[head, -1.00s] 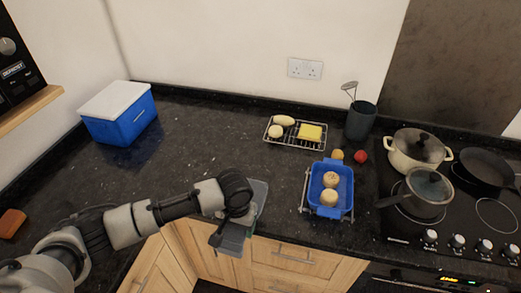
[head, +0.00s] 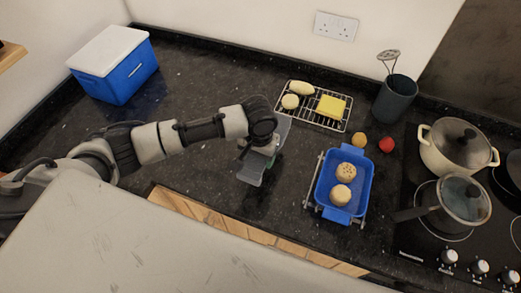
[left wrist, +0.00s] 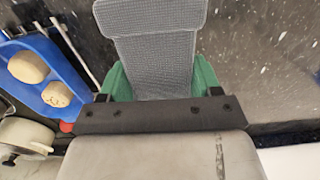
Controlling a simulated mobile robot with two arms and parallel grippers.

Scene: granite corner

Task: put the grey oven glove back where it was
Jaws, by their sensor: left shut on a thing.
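The grey oven glove (head: 250,168) is held in my left gripper (head: 265,148), over the dark counter left of the blue dish. The gripper covers part of the glove in the head view; a dark shadow lies on the counter near it. In the left wrist view the glove's ribbed grey fabric (left wrist: 158,58) fills the upper middle, with green parts on either side. My left gripper (left wrist: 160,98) is shut on it. My right gripper is not in view.
The blue dish (head: 325,208) holds two round buns. A wire rack (head: 318,120) with food stands behind it. A blue cool box (head: 115,72) is at the back left; pots are on the hob at right. The counter between box and rack is clear.

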